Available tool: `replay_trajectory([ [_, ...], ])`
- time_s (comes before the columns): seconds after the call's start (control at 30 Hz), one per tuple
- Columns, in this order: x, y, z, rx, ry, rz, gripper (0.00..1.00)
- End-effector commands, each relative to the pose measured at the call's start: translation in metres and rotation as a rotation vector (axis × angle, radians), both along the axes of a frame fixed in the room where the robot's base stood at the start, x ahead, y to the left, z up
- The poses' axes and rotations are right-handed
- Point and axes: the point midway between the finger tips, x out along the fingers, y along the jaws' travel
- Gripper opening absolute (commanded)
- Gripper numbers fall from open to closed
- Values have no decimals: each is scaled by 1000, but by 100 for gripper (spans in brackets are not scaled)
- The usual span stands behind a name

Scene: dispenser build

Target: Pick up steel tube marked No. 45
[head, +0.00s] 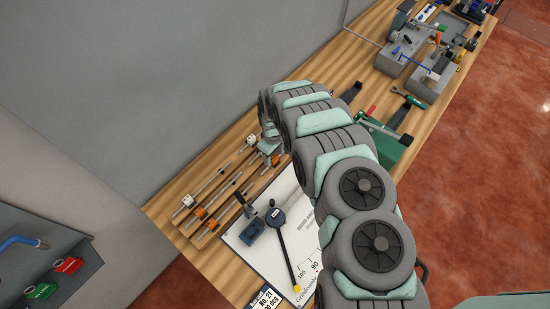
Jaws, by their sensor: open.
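Several thin steel tubes (213,181) lie side by side on the wooden bench at the left, slanting from lower left to upper right in the head view. They carry small orange and white blocks. No marking on them is readable at this size, so I cannot tell which one is No. 45. My gripper (271,158) is low over the right ends of the tubes, at the end of my arm. It is open and looks empty. It and my arm partly hide those ends; whether a finger touches a tube I cannot tell.
A white printed sheet (265,248) with a blue block (250,229) and a dark dial tool (276,217) lies in front of the tubes. A green box (385,143) stands right of my arm. A grey wall (150,80) rises behind the bench.

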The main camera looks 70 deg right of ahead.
Motion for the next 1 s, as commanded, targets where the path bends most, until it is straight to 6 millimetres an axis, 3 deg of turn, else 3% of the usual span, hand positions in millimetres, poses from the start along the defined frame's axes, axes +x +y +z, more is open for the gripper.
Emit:
replay_trajectory([
  [0.43,-1,0,-9,0,1,-1,52],
  [1.0,-1,0,-9,0,1,-1,5],
])
